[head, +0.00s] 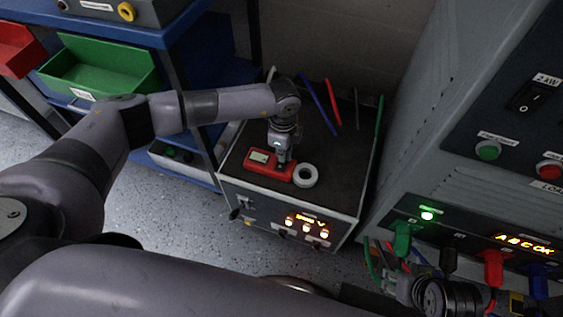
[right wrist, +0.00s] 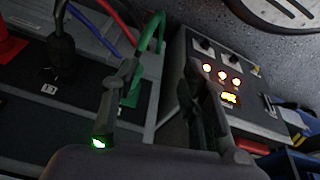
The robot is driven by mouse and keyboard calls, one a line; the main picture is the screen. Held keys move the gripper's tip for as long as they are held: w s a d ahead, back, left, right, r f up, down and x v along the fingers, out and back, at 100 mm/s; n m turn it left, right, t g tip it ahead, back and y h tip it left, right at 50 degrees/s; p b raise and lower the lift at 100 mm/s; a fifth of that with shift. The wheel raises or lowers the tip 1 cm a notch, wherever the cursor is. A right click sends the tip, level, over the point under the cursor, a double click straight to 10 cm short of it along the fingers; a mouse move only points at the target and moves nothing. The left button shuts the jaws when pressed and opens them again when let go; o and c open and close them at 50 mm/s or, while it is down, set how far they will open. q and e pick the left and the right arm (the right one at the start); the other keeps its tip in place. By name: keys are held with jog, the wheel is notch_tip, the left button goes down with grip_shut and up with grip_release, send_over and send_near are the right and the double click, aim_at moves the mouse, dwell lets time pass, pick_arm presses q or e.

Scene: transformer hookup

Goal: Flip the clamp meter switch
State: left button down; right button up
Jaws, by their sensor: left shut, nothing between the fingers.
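The red clamp meter (head: 257,165) with a pale display lies on top of the grey transformer box (head: 232,178). A light grey ring (head: 306,175), seemingly its jaw, is at its right end. My left gripper (head: 283,166) points down onto the right part of the meter body. It is shut with nothing held, and it hides the switch area; I cannot tell whether it touches. My right gripper (head: 394,284) is low by the cabinet's cables. In the right wrist view its fingers (right wrist: 160,115) are apart, with a green plug and cable (right wrist: 140,75) beyond them.
The tall grey cabinet (head: 415,125) on the right has lit labels and green, black, red and blue plugs. Several loose coloured leads (head: 333,102) lie at the back of the box. A blue shelf (head: 225,22) with a green bin (head: 95,68) stands left. Floor shows in front.

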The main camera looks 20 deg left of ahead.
pick_arm(q)
jog(key=shift+f, duration=0.15)
pick_arm(e)
jog(key=shift+s+r, duration=0.15)
jog(key=shift+r, duration=0.15)
pick_arm(q)
jog(key=shift+f, duration=0.1)
pick_arm(e)
jog(key=shift+r, duration=0.35)
pick_arm(q)
jog(key=shift+r+p, duration=0.8)
jog(key=shift+r, duration=0.2)
jog(key=shift+r+p, duration=1.65)
jog(key=shift+r, duration=0.1)
jog(key=shift+r+p, duration=0.75)
jog(key=shift+r, duration=0.05)
pick_arm(e)
jog(key=s+f+g, duration=0.1)
jog(key=s+f, duration=0.2)
jog(key=f, duration=1.9)
jog(key=shift+s, duration=0.15)
jog(key=shift+d, duration=0.1)
